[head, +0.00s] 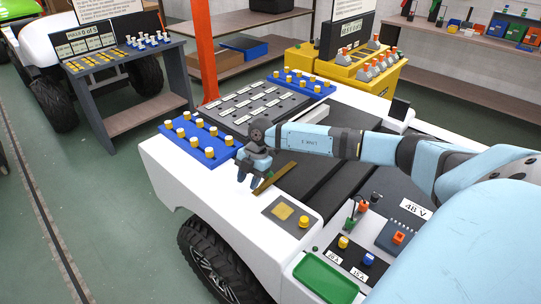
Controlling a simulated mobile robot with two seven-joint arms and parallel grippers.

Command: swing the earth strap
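The earth strap looks to be the flat brass-brown bar (276,176) on the white cart deck, lying at a slant with its near end toward the front edge. A grey plate with a gold square pad (283,212) and a yellow knob (304,222) sits nearer, apart from the bar. My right gripper (248,181) points down over the deck at the bar's near left end. Its fingers look apart with white deck showing between them. Whether a finger touches the bar is hard to tell. My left gripper is not in view.
A blue tray with yellow-topped posts (199,139) and a grey block of labelled cells (258,105) lie behind the gripper. A green tray (325,278), fuse panel (352,258) and 48 V unit (403,236) are at the front right. An orange post (204,50) stands beyond.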

